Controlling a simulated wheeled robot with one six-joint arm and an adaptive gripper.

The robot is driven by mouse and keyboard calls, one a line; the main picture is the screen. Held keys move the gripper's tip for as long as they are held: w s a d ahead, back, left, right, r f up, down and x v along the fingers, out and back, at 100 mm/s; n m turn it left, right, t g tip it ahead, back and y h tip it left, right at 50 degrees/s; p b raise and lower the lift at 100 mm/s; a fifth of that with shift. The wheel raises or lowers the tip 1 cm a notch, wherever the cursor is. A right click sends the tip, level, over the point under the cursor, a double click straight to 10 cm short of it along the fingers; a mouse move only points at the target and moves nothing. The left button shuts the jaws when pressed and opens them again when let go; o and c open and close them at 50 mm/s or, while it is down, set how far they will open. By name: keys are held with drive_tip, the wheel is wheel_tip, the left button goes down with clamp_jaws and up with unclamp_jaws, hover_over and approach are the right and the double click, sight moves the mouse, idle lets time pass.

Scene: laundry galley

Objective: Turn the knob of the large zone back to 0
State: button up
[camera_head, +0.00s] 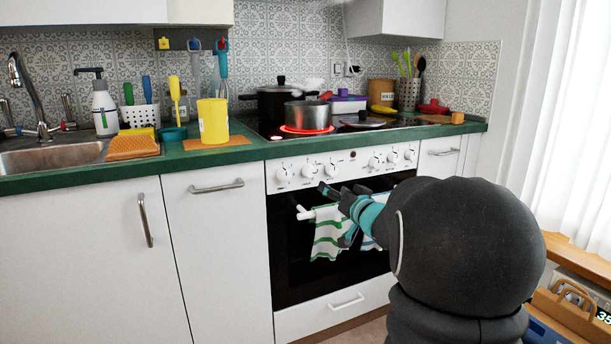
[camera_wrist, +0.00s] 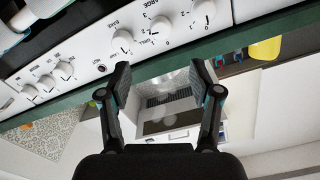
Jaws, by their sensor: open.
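The white oven panel (camera_head: 350,164) has white knobs in a row. In the head view my gripper (camera_head: 335,201) is in front of the oven, below the knobs.
A pot (camera_head: 307,114) stands on a glowing red cooking zone (camera_head: 307,130). Neighbouring knobs (camera_head: 284,174) and (camera_head: 331,169) flank the large-zone knob closely. A striped towel (camera_head: 330,233) hangs on the oven handle (camera_head: 304,213) near my gripper. The green worktop edge (camera_head: 225,155) juts above the panel.

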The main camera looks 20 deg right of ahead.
sight(311, 174)
drive_tip(key=w, duration=1.3)
drive_tip(key=shift+w+a+p, duration=0.25)
drive_tip(key=shift+a+p, duration=0.05)
drive_tip(key=shift+p, duration=0.05)
drive_tip(key=c, duration=1.1)
